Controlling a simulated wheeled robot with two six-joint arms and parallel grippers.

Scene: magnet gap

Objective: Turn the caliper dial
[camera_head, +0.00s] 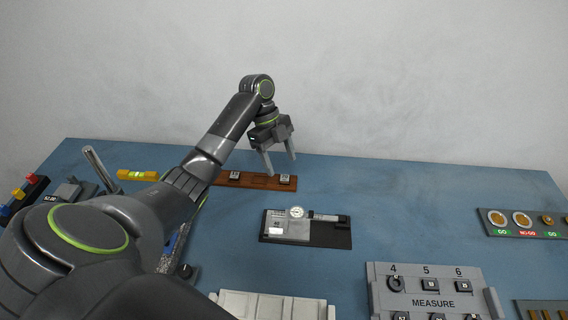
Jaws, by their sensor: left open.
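The caliper (318,217) lies on a dark base plate with a grey block, near the middle of the blue table. Its round white dial (296,211) sits at the left end, and a dark barrel reaches to the right. My left gripper (279,164) is open, with its two fingers pointing down. I see nothing between the fingers. My right gripper is not in view.
The wooden strip (250,181) carries small dark blocks. A grey MEASURE board (433,287) stands at the front right. A GO/NO-GO panel (525,222) is at the far right. A yellow level (137,175) lies at the left. The table (410,195) right of the caliper is clear.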

